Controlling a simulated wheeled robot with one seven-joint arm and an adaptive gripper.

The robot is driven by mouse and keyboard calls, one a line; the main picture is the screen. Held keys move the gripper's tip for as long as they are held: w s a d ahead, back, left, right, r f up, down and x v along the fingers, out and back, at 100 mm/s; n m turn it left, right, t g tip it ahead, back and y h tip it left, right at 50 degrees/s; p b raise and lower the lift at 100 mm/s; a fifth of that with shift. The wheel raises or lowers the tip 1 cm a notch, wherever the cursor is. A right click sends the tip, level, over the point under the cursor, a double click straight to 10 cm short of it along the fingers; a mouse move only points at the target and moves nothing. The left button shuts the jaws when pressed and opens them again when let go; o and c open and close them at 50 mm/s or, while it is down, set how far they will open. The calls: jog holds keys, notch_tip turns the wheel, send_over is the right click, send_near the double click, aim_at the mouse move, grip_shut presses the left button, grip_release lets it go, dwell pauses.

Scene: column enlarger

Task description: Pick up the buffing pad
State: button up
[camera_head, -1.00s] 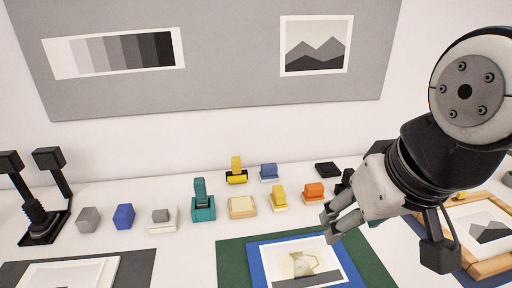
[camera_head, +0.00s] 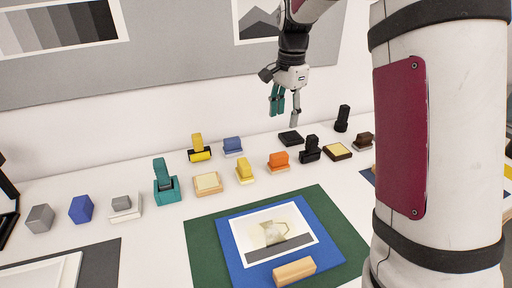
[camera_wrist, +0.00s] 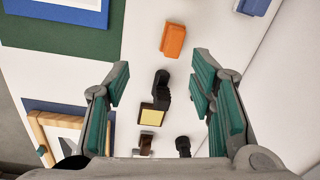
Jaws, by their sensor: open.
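My gripper (camera_head: 285,108) hangs fingers down above the back of the table, open and empty. In the wrist view its teal-lined fingers (camera_wrist: 162,68) stand wide apart. I cannot tell for sure which thing is the buffing pad. One pad-like block is dark with a pale yellow top (camera_head: 337,151); in the wrist view it lies below, between the fingers (camera_wrist: 152,115). Another is a cream-topped block on a light wooden base (camera_head: 207,183), left of centre. An orange block on a pale base (camera_head: 278,161) and a flat black block (camera_head: 291,138) lie nearer the gripper.
A black handled tool (camera_head: 310,150) stands beside the dark yellow-topped block. A black upright piece (camera_head: 342,118) and a brown-topped block (camera_head: 363,141) are to the right. Yellow, blue, teal and grey tools fill the left. A green mat (camera_head: 205,241) lies in front. My arm hides the right.

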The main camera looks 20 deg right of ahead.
jog(key=m, duration=0.2)
send_over(280, 154)
notch_tip(280, 154, down, 5)
jog(key=shift+g, duration=0.4)
jog(key=f, duration=0.8)
jog(key=shift+s+d+f+p, duration=0.2)
jog(key=shift+s+d+p, duration=0.05)
jog(key=shift+d+p, duration=0.15)
jog(key=shift+w+a+f+p, duration=0.1)
jog(key=shift+a+f+p, duration=0.1)
jog(key=shift+f, duration=0.7)
jog(key=shift+w+a+f+p, duration=0.1)
jog(key=shift+f+p, duration=0.05)
jog(key=shift+f, duration=0.75)
jog(key=shift+a+f+p, duration=0.1)
jog(key=shift+f+p, duration=0.1)
jog(key=shift+f, duration=0.7)
grip_shut()
